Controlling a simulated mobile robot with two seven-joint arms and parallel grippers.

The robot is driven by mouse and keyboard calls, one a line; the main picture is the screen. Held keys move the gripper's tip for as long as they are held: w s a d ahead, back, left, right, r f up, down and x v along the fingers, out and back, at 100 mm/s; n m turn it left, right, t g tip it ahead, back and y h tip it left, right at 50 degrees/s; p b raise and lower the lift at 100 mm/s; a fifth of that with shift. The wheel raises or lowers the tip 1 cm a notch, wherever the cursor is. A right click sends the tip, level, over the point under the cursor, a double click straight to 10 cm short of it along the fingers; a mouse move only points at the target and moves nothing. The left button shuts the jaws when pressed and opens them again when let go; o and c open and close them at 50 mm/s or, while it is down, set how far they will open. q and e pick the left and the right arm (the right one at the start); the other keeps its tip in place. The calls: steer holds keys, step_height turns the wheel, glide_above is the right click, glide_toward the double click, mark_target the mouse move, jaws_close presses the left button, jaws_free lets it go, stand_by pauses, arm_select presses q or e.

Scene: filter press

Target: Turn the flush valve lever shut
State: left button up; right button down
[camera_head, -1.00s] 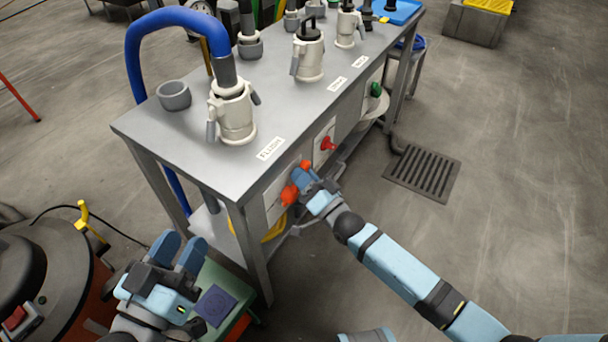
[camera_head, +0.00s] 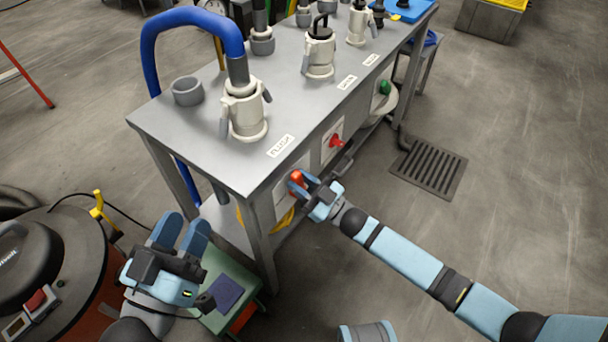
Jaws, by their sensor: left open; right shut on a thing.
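The flush valve lever (camera_head: 296,178) is orange-red and sits on a pale panel on the bench's front side, below the label reading FLUSH (camera_head: 281,146). My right gripper (camera_head: 306,183) is at the lever and shut on it; its fingers hide part of the lever. The exposed part looks short and stands roughly upright in the picture. My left gripper (camera_head: 181,229) is open and empty at the lower left, well away from the lever.
A grey bench (camera_head: 213,138) carries white couplings (camera_head: 244,112) and a blue hose (camera_head: 190,18). A red knob (camera_head: 336,141) and a green knob (camera_head: 384,87) sit farther along its side. A round drum machine (camera_head: 60,262) stands lower left. Floor right of the drain grate (camera_head: 429,168) is clear.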

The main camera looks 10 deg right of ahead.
mark_target(279, 189)
steer(key=n, duration=0.2)
steer(key=g, duration=0.1)
steer(key=shift+s+a+f+n+y, duration=0.1)
steer(key=shift+s+a+n+y, duration=0.2)
steer(key=shift+n+y, duration=0.1)
steer(key=n, duration=0.1)
steer(key=n+g, duration=0.1)
steer(key=n, duration=0.1)
steer(key=s+a+n+g+p, duration=0.1)
steer(key=shift+f+y, duration=0.35)
steer(key=shift+y, duration=0.05)
arm_select(q)
steer(key=shift+w+a+f+g+y, duration=0.15)
steer(key=shift+f+g+y, duration=0.1)
steer(key=shift+f, duration=0.3)
steer(key=shift+a+f+g+y, duration=0.15)
steer(key=shift+f+g, duration=0.1)
steer(key=shift+f, duration=0.3)
arm_select(e)
steer(key=shift+s+a+f+n+g, duration=0.1)
steer(key=shift+s+f+n+g, duration=0.2)
steer(key=shift+n, duration=0.35)
steer(key=shift+w+a+f+n+g, duration=0.1)
steer(key=shift+n+g, duration=0.3)
steer(key=shift+n, duration=0.25)
arm_select(q)
steer(key=shift+r, duration=0.1)
arm_select(e)
steer(key=c, duration=0.9)
jaws_free()
